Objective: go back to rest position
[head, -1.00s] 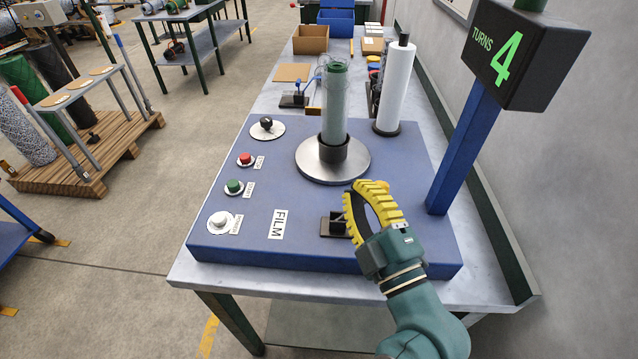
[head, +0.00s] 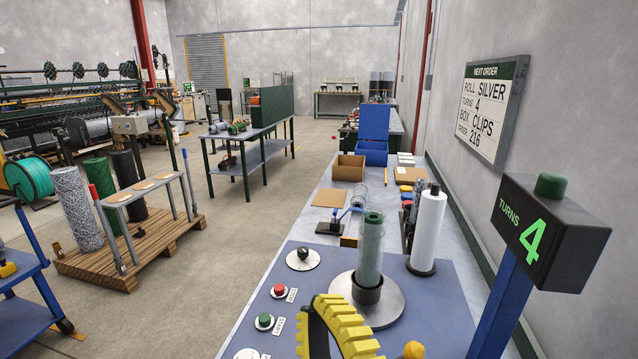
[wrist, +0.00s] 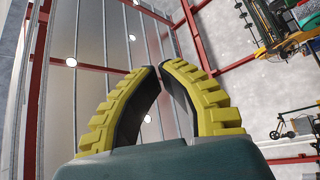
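My gripper (head: 324,302) shows at the bottom of the head view, over the near part of the blue machine top (head: 405,318). Its two yellow ribbed fingers curve together in the wrist view (wrist: 158,67). Their tips meet or nearly meet, and nothing shows between them. The wrist view looks up at the ceiling beams and a wall. A clear-wrapped roll with a green core (head: 370,245) stands upright in a black holder on the round metal turntable (head: 392,310), beyond the gripper.
A turns display (head: 548,232) reading 4 stands on a blue post at right. A white roll (head: 428,228) stands behind the turntable. Red (head: 279,290) and green (head: 264,321) buttons are at left. An order board (head: 485,108) hangs on the right wall. Open floor lies left of the bench.

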